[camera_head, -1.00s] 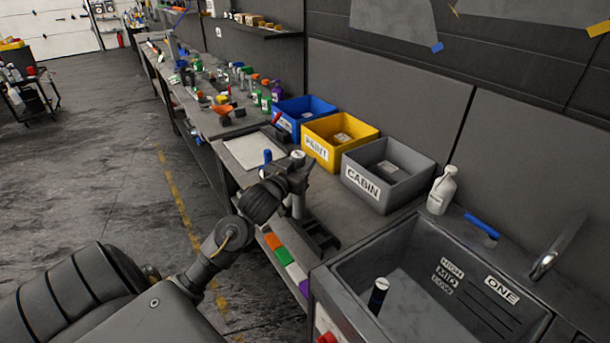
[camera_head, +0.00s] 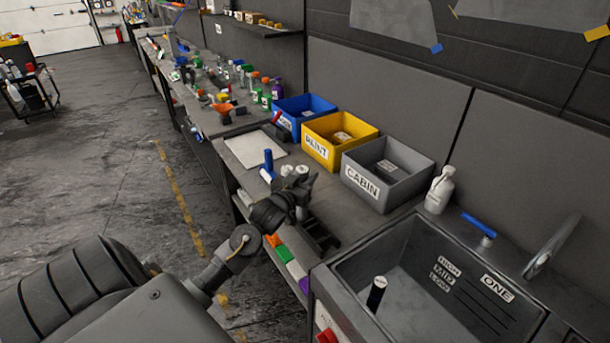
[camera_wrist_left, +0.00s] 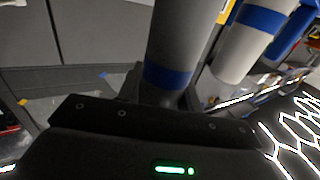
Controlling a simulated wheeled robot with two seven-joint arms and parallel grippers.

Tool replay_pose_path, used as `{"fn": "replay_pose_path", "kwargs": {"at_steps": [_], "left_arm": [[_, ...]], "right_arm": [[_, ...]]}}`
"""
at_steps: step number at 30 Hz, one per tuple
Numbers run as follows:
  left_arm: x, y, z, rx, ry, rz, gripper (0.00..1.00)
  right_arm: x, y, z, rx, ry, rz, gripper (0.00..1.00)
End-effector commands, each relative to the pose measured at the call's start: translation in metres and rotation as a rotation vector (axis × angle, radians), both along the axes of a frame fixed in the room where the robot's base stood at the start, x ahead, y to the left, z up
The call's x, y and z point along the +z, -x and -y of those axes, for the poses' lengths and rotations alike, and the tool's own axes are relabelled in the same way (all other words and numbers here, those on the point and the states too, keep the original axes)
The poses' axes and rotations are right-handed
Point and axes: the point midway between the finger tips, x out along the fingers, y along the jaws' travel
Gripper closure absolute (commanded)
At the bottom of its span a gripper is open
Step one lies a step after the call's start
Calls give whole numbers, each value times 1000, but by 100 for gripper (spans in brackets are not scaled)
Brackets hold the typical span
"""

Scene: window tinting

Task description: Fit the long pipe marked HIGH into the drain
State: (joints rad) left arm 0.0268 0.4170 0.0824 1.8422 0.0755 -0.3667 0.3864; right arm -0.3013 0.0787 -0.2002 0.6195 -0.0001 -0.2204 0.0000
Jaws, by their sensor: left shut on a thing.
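My left gripper (camera_head: 302,190) is over the near edge of the bench, left of the sink (camera_head: 420,235). It is shut on a grey pipe with a blue band (camera_wrist_left: 172,50), which rises upright between the jaws in the left wrist view. A second grey pipe with a blue band (camera_wrist_left: 247,42) stands close beside it. In the head view two pale pipe tops show by the gripper; I cannot read any marking on them. A short dark pipe with a white top (camera_head: 377,291) stands in the sink. The drain opening is not visible. My right gripper is not in view.
Grey CABIN (camera_head: 362,183), yellow PAINT (camera_head: 316,147) and blue (camera_head: 288,124) bins line the bench behind the gripper. A white bottle (camera_head: 440,190), blue-handled tool (camera_head: 478,226) and faucet (camera_head: 551,246) stand at the sink's back. The sink wall bears HIGH, MID, LOW and ONE labels.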

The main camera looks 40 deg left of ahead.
Motion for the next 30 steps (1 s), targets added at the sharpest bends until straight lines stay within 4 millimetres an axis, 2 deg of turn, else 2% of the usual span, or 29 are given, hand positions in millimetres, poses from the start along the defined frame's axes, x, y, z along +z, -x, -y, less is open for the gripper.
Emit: {"fn": "replay_pose_path", "kwargs": {"at_steps": [2, 3, 8, 17, 20, 23, 30], "left_arm": [[-1, 0, 0, 0, 0, 2, 100], [-2, 0, 0, 0, 0, 0, 63], [-2, 0, 0, 0, 0, 0, 43], [1, 0, 0, 0, 0, 0, 43], [-2, 7, 1, 0, 0, -1, 43], [-3, 23, 4, -1, 0, 0, 43], [-4, 74, 13, -1, 0, -2, 43]], "right_arm": [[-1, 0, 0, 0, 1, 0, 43], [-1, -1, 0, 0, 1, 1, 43], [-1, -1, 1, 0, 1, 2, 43], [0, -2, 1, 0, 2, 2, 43], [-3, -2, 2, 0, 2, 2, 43], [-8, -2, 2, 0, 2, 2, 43], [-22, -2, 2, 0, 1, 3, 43]]}}
